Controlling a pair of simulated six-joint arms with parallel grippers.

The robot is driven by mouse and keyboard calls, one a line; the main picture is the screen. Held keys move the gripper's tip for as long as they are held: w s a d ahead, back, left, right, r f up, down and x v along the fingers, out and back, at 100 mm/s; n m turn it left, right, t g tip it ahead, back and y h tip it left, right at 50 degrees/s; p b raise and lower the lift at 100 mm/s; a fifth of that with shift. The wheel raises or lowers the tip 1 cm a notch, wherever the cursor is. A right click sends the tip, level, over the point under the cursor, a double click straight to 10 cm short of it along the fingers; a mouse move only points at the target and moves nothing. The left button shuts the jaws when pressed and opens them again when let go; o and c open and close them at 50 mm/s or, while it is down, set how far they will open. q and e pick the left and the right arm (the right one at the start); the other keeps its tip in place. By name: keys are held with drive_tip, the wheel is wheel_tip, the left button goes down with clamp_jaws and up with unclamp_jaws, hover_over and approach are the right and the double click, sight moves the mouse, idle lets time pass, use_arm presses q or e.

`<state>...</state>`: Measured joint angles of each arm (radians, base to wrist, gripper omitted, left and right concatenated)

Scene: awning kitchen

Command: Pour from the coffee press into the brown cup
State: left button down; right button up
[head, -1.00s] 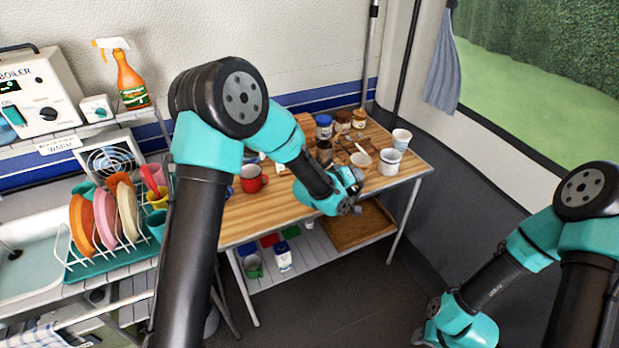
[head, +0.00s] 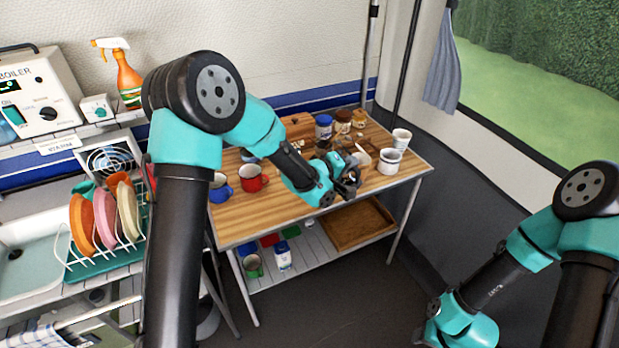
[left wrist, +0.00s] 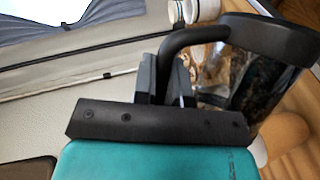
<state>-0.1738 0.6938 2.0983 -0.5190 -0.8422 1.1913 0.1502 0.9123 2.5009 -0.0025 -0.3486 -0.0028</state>
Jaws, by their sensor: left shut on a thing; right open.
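My left gripper (head: 349,182) is over the right part of the wooden table and shut on the coffee press. In the left wrist view the coffee press (left wrist: 263,88) has a black collar, a clear glass body with dark contents and a black handle, which sits between my fingers. It looks tilted in that view. A rounded brown shape (left wrist: 285,132) shows beside the press at the lower right; I cannot tell for sure whether it is the brown cup. In the head view the cup is not clearly made out near the gripper. My right arm's wrist is at the lower edge; its fingers are out of view.
The wooden table (head: 262,213) bears a red mug (head: 253,178), a blue mug (head: 220,188), several jars at the back and white cups (head: 389,161) at the right. A wooden tray (head: 357,229) lies on the lower shelf. The table's front left is clear.

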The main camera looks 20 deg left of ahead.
sight(354, 179)
use_arm(q)
drive_tip(key=shift+a+r, duration=0.15)
drive_tip(key=shift+r, duration=0.05)
drive_tip(key=shift+w+a+r+n+h, duration=0.2)
drive_tip(key=shift+a+r+n, duration=0.1)
drive_tip(key=shift+a, duration=0.1)
drive_tip(key=shift+w+a+r+n+h, duration=0.1)
drive_tip(key=shift+w+a+r+n, duration=0.1)
drive_tip(key=shift+a+n, duration=0.15)
drive_tip(key=shift+w+a+r+n, duration=0.15)
drive_tip(key=shift+a+r+n, duration=0.15)
drive_tip(key=shift+a, duration=0.4)
idle(1.4)
drive_tip(key=d+f, duration=0.1)
drive_tip(key=s+d+m, duration=0.1)
drive_tip(key=d+f+m, duration=0.1)
drive_tip(key=d, duration=0.1)
drive_tip(key=shift+s+f+y, duration=0.15)
drive_tip(key=shift+f+y, duration=0.15)
drive_tip(key=shift+y, duration=0.1)
drive_tip(key=shift+f+m, duration=0.35)
drive_tip(key=shift+m, duration=0.1)
drive_tip(key=shift+d, duration=0.1)
drive_tip(key=shift+s+d+f+m+y, duration=0.1)
drive_tip(key=shift+d+f+m+y, duration=0.15)
drive_tip(key=shift+f, duration=0.15)
drive_tip(key=shift+s+d+f+m+y, duration=0.1)
drive_tip(key=shift+f+m+y, duration=0.15)
drive_tip(key=shift+f, duration=0.1)
